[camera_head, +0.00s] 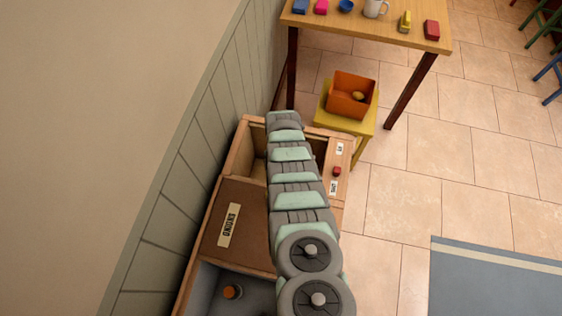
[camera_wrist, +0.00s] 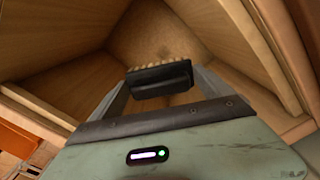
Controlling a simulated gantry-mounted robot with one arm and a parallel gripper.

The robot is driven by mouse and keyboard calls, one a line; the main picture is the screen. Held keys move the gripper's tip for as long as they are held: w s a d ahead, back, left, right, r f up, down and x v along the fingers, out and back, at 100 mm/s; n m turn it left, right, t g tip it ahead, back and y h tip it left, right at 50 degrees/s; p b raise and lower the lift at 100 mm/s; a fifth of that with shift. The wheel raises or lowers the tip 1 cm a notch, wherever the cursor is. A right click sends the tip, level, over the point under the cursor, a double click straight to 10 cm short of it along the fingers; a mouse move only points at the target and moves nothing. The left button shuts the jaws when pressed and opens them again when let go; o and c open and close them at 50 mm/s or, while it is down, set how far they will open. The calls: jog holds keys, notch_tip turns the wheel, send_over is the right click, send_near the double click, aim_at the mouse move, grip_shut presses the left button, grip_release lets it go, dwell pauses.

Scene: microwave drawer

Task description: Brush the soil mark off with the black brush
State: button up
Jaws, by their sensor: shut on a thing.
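In the wrist view my gripper (camera_wrist: 163,84) is shut on the black brush (camera_wrist: 158,78). The brush lies crosswise between the fingers, its pale bristles pointing away from me into a wooden compartment. A mottled, slightly darker tan patch (camera_wrist: 152,32) shows beyond the bristles; I cannot tell whether it is the soil mark or the bare wood. I cannot tell whether the bristles touch a surface. In the head view my arm reaches over the wooden chest (camera_head: 243,150) and hides the gripper, the brush and much of the open compartment.
Wooden walls (camera_wrist: 60,60) close in around my gripper. The chest has a closed lid labelled ONIONS (camera_head: 229,225), a panel with a red knob (camera_head: 337,171), and a grey bay with an orange-topped object (camera_head: 233,292). An orange bin (camera_head: 350,95) stands on a yellow stool (camera_head: 345,125) beyond, near a table (camera_head: 375,33).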

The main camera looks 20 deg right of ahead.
notch_tip(320, 180, up, 17)
jog(key=p, duration=1.6)
